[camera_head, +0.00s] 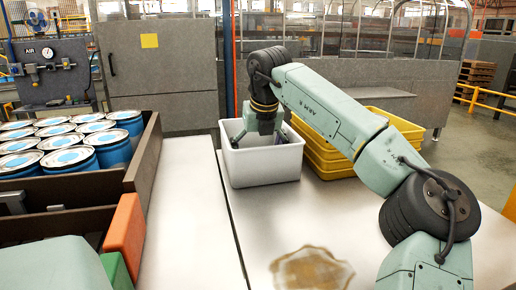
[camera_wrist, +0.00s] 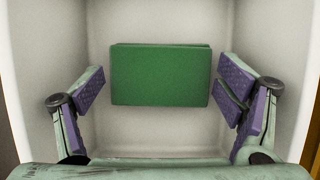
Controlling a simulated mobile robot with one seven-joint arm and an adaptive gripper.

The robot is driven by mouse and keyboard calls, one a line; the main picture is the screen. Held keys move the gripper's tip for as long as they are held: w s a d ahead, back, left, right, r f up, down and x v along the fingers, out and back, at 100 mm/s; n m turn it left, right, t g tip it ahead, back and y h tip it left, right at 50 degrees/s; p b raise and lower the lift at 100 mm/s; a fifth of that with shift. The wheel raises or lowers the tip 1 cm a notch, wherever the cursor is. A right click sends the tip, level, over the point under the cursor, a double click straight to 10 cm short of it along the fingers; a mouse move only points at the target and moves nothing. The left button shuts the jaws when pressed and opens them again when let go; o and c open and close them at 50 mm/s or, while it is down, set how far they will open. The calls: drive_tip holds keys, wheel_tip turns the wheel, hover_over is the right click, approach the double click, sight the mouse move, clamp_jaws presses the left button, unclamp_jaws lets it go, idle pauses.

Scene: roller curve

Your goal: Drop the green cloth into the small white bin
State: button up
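The small white bin (camera_head: 265,168) stands on the pale table, and my gripper (camera_head: 263,138) reaches down into its open top. In the wrist view the bin's pale inner wall (camera_wrist: 160,22) surrounds the scene. The green cloth (camera_wrist: 160,75), a flat folded rectangle, lies inside the bin below my gripper (camera_wrist: 163,88). The purple-padded fingers are spread wide on either side of the cloth, with a visible gap at both its left and right edges. The cloth is hidden by the bin's wall in the head view.
Stacked yellow crates (camera_head: 335,160) stand close to the bin's right, behind my arm. Several blue-sided cans (camera_head: 112,150) fill a brown-walled box at left. Orange (camera_head: 125,232) and green (camera_head: 115,270) blocks sit by its edge. A brown stain (camera_head: 312,270) marks the otherwise clear front table.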

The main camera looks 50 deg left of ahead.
idle(0.3)
drive_tip(key=shift+r, duration=0.3)
drive_tip(key=v, duration=1.2)
drive_tip(key=shift+r+b, duration=0.3)
drive_tip(key=shift+b, duration=0.15)
drive_tip(key=shift+s, duration=0.1)
